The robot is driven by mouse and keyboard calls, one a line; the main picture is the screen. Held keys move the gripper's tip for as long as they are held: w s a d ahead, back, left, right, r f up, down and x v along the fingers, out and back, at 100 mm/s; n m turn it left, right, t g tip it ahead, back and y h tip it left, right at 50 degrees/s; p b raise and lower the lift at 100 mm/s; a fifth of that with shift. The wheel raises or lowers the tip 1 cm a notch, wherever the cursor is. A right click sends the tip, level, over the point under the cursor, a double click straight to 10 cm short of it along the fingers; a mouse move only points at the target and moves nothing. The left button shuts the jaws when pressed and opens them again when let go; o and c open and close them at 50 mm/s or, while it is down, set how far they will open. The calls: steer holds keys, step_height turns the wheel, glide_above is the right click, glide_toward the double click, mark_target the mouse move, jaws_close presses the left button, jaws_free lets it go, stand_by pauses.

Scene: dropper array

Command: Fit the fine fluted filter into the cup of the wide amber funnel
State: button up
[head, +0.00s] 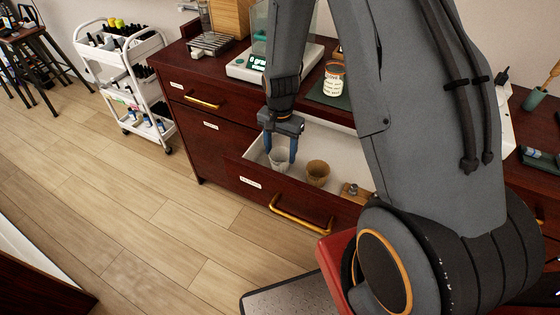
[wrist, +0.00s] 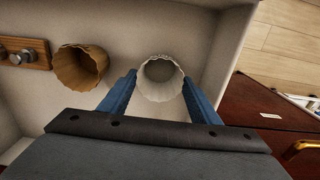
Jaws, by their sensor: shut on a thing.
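A white fluted filter (wrist: 160,104) stands mouth up between my gripper's blue fingers (wrist: 160,82) in the wrist view. The fingers are shut on its sides, inside an open drawer (head: 240,172). In the head view the white filter (head: 278,159) shows pale between the fingers (head: 281,156); whether it touches the drawer floor cannot be told. A brown fluted filter (head: 318,173) stands beside it, apart from my gripper; it also shows in the wrist view (wrist: 82,68). I cannot make out the wide amber funnel in either view.
A small wooden block with metal knobs (head: 352,192) lies in the drawer beyond the brown filter. Drawer walls surround my gripper closely. A white balance (head: 246,69) and a labelled jar (head: 333,80) on a green mat stand on the counter above. A white cart (head: 117,62) stands left.

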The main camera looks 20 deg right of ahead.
steer(key=shift+r, duration=0.1)
step_height(320, 180, up, 6)
steer(key=p, duration=0.4)
stand_by(0.4)
steer(key=shift+r, duration=0.15)
